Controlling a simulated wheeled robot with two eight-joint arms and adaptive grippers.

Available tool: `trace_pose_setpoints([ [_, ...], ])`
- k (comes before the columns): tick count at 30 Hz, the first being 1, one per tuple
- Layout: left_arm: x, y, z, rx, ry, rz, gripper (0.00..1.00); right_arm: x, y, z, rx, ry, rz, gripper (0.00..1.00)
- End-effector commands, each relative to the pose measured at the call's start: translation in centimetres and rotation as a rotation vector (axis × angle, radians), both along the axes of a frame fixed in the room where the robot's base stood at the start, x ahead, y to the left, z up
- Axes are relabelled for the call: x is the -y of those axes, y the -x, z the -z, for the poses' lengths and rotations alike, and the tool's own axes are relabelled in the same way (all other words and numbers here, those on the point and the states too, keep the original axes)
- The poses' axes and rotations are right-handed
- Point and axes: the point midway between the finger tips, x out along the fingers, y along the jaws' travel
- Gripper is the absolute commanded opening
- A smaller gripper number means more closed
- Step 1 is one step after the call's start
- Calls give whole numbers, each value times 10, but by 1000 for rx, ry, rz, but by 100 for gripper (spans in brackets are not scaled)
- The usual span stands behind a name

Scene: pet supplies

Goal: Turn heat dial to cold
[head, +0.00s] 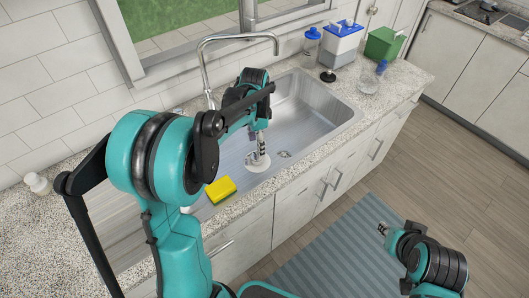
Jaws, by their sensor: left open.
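No part that I can make out as a heat dial shows clearly. A small white round thing (257,164) lies at the sink's near edge, right under my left gripper (262,150). I cannot tell whether it is a dial or whether the fingers touch it. My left gripper points down and is open; the fingertips are small and partly hidden. The steel sink (318,104) has a tall curved faucet (207,66) behind it, its base partly hidden by my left arm. My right gripper (382,229) is low at the right, above the floor; its fingers are too small to read.
A yellow sponge (220,189) lies on the near left side. A white bottle (37,183) stands far left.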

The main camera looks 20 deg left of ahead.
Motion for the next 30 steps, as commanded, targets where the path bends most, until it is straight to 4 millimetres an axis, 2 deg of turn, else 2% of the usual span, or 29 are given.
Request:
trace_pose_setpoints([
  [3,0,0,24,1,0,-1,59,0,0,10,0,0,0,26],
  [9,0,0,54,1,0,-1,59,0,0,19,0,0,0,26],
  [15,0,0,65,2,-1,-2,59,0,0,22,0,0,0,26],
  [22,0,0,65,2,-1,-2,59,0,0,22,0,0,0,26],
  [23,0,0,65,2,-1,-2,54,0,0,22,0,0,0,26],
  [28,0,0,65,2,-1,-2,9,0,0,22,0,0,0,26],
  [30,0,0,65,2,-1,-2,9,0,0,22,0,0,0,26],
])
